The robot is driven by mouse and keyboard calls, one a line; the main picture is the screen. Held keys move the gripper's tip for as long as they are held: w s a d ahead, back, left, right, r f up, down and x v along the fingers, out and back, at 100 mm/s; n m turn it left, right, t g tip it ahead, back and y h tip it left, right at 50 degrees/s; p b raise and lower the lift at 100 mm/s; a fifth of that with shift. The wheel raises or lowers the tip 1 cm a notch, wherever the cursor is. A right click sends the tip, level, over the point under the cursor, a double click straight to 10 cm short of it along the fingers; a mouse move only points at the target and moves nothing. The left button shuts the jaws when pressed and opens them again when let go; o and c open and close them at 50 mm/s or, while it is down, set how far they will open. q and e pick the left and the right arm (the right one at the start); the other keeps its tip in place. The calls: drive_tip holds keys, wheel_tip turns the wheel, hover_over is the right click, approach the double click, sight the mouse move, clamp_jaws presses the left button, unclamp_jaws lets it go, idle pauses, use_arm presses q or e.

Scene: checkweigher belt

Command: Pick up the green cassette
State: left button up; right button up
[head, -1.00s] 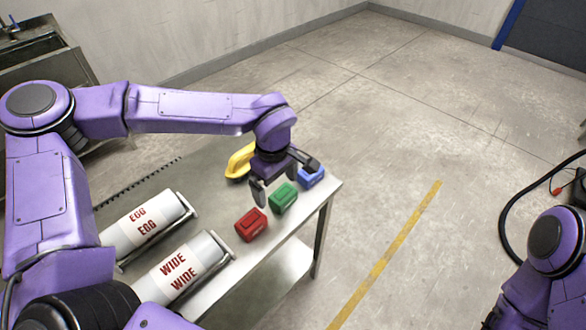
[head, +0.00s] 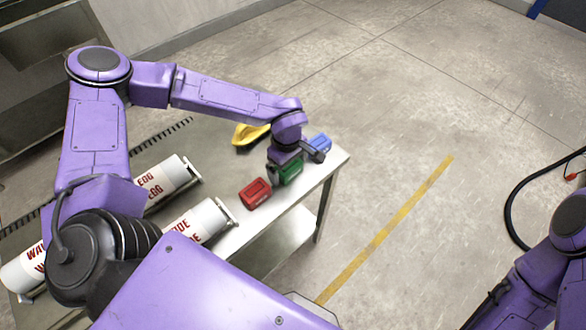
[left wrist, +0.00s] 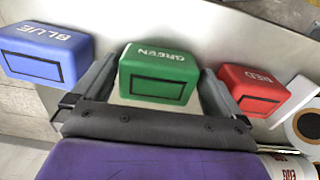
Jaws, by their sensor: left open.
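The green cassette (head: 291,171) sits on the metal table between the red and blue cassettes. In the left wrist view the green cassette (left wrist: 159,75) shows its "GREEN" label and lies between the two open fingers of my left gripper (left wrist: 158,88), with a gap on each side. In the head view my left gripper (head: 291,166) is down at the green cassette and hides part of it. My right arm shows at the right edge, but its gripper is out of view.
The blue cassette (left wrist: 47,54) and red cassette (left wrist: 254,90) stand close outside the fingers. A yellow object (head: 250,134) lies behind. White rolls (head: 195,226) with red lettering lie left on the table (head: 262,222). Bare floor is to the right.

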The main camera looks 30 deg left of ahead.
use_arm(q)
drive_tip(key=shift+s, duration=0.1)
drive_tip(key=shift+c, duration=0.9)
drive_tip(key=shift+a, duration=0.1)
drive_tip(key=c, duration=0.7)
drive_tip(key=shift+c, duration=0.2)
drive_tip(key=shift+r, duration=0.1)
drive_tip(key=shift+r, duration=0.2)
wheel_tip(320, 180, up, 3)
drive_tip(key=shift+f+b, duration=0.1)
drive_tip(key=shift+b, duration=0.25)
drive_tip(key=s+d+r+b, duration=0.3)
drive_tip(key=s+d+r, duration=0.6)
drive_tip(key=s, duration=0.1)
drive_tip(key=shift+s+d+r+b, duration=0.15)
drive_tip(key=shift+s+r+b, duration=0.1)
drive_tip(key=shift+r+b, duration=0.1)
